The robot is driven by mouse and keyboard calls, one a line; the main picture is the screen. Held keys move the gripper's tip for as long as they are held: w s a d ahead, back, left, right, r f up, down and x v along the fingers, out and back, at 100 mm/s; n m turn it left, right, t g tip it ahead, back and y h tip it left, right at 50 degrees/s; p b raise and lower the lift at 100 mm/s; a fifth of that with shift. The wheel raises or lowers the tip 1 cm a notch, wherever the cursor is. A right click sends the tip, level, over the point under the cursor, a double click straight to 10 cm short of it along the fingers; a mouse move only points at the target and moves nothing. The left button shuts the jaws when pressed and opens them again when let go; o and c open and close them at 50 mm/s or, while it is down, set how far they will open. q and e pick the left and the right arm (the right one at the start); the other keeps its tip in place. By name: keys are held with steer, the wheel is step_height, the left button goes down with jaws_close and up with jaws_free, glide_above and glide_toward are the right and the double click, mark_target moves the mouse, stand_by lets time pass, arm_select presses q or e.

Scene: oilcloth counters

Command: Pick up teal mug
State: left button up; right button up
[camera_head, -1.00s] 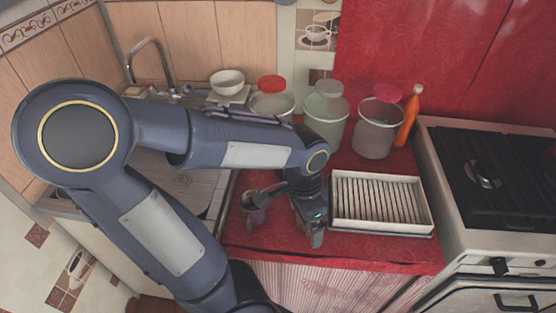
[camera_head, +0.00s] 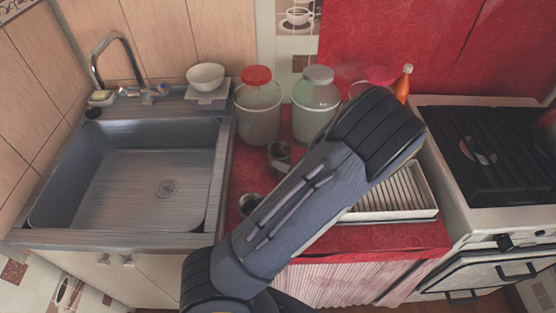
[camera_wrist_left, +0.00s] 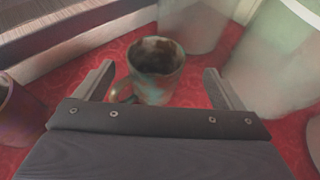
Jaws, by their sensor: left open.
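The teal mug (camera_wrist_left: 155,72) stands upright on the red counter in the left wrist view, its worn, mottled side facing me and its handle at lower left. It also shows in the head view (camera_head: 279,158), just left of my arm and in front of the jars. My left gripper (camera_wrist_left: 158,68) is open, with one finger on each side of the mug in the picture; contact is not visible. In the head view my arm hides the gripper. A second, purplish cup (camera_wrist_left: 12,112) stands to the left; its top shows in the head view (camera_head: 250,203). My right gripper is not in view.
Jars with a red lid (camera_head: 258,112) and a grey lid (camera_head: 315,105) stand close behind the mug. A white dish rack (camera_head: 405,205) lies to the right, partly hidden by my arm. The sink (camera_head: 130,185) is on the left, the stove (camera_head: 490,150) on the right.

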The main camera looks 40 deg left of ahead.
mark_target(272, 149)
arm_select(q)
steer(key=x, duration=0.5)
steer(key=shift+s+f, duration=0.1)
steer(key=shift+s, duration=0.15)
steer(key=c, duration=1.3)
steer(key=shift+o, duration=0.2)
